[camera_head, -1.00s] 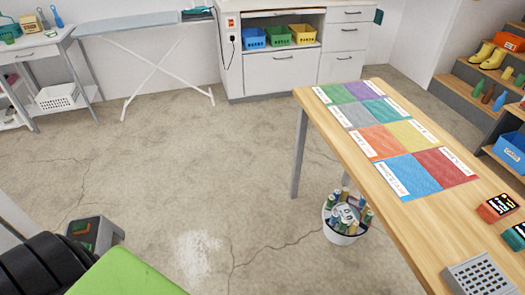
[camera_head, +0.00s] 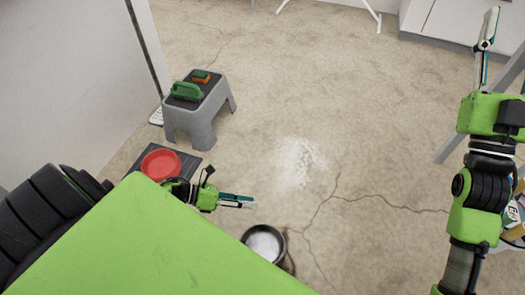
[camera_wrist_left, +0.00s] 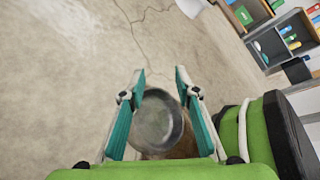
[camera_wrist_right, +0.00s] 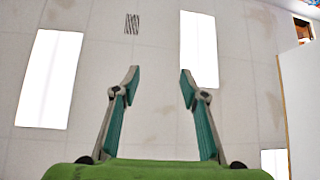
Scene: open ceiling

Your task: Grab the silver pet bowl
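The silver pet bowl (camera_head: 264,243) is round, with a dark outer rim and a pale inside, and stands on the concrete floor; my green body hides part of its edge. My left gripper (camera_head: 236,201) is open and empty, above and left of the bowl in the head view. In the left wrist view the bowl (camera_wrist_left: 157,122) shows between the two spread fingers (camera_wrist_left: 160,72); I cannot tell its exact distance from them. My right gripper (camera_head: 487,45) is raised at the right with its fingers upward. In the right wrist view it is open and empty (camera_wrist_right: 160,72).
A red bowl (camera_head: 160,163) sits on a dark mat (camera_head: 190,163) left of my left gripper. A grey step stool (camera_head: 200,105) with green and orange items stands behind it. Table legs and a container (camera_head: 514,222) are at the right.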

